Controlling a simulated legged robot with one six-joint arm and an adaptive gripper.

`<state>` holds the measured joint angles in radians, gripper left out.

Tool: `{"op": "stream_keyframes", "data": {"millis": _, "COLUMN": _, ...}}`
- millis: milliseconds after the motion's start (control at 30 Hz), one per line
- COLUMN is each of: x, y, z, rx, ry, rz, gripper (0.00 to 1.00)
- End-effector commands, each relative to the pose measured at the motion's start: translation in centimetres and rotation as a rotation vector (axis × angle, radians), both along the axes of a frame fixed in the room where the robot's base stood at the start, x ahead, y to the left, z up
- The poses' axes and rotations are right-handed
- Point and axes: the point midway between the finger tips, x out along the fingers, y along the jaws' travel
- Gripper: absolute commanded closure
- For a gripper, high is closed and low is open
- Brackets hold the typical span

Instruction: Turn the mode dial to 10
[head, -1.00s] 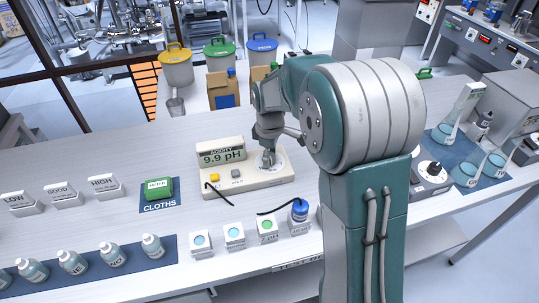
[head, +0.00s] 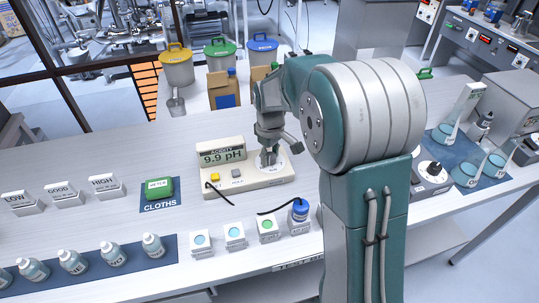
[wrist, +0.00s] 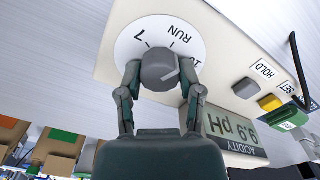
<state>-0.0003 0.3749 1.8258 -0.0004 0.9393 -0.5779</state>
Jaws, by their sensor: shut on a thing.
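The pH meter (head: 252,183) is a cream box on the white bench, and its screen (head: 221,156) reads ACIDITY 9.9 pH. The mode dial's round white plate (wrist: 127,45) shows 7, RUN and a partly hidden 10 in the wrist view, printed upside down. The grey dial knob (wrist: 158,70) has a pale pointer line on its right side, slanting up toward the 10. My gripper (wrist: 160,84) is shut on the knob, one finger on each side. In the head view my gripper (head: 268,160) covers most of the dial.
Grey and yellow buttons (head: 215,177) sit left of the dial on the meter. A green cloth pack (head: 159,188) lies left. Lidded buckets (head: 221,70) stand behind.

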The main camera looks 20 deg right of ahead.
Motion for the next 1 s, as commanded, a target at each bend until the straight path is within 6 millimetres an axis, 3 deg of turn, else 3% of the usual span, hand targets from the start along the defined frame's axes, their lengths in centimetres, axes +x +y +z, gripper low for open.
{"op": "stream_keyframes", "data": {"millis": 500, "x": -0.14, "y": 0.04, "z": -0.24, "rx": 0.0, "ry": 0.005, "rz": -0.453, "gripper": 1.0}}
{"op": "stream_keyframes", "data": {"millis": 1000, "x": -0.18, "y": 0.07, "z": -0.28, "rx": -0.001, "ry": 0.007, "rz": -0.651, "gripper": 1.0}}
